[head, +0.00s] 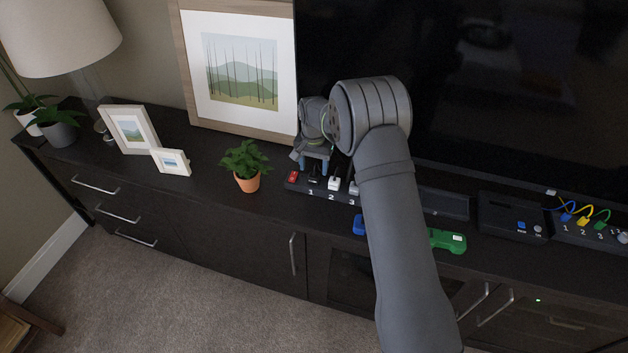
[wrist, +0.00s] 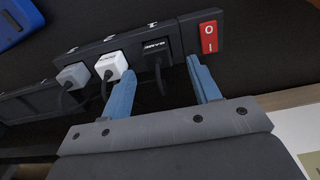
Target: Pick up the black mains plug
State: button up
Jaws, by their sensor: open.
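The black mains plug (wrist: 155,48) sits in the first socket of a dark power strip (wrist: 187,34), beside the red rocker switch (wrist: 208,37). Its cord runs back toward my gripper. My gripper (wrist: 160,69) is open and empty. Its two blue fingers point at the strip, one on each side of the black plug's line, with the plug at or just beyond the fingertips. I cannot tell whether they touch it. In the head view my gripper (head: 314,163) is above the strip's left end, and the black plug (head: 314,174) is partly hidden beneath it.
A white plug (wrist: 110,65) is close beside the left finger, and a grey plug (wrist: 73,75) is beyond it. A potted plant (head: 246,166) stands left of the strip. The television (head: 480,90) rises behind. A blue object (head: 359,224) and a green object (head: 447,240) lie in front.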

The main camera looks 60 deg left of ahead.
aim_at(314, 175)
jog(key=f, duration=0.4)
jog(key=shift+d+f, duration=0.2)
jog(key=shift+f, duration=0.05)
jog(key=c, duration=1.1)
jog(key=shift+o, duration=0.2)
jog(key=shift+r, duration=0.15)
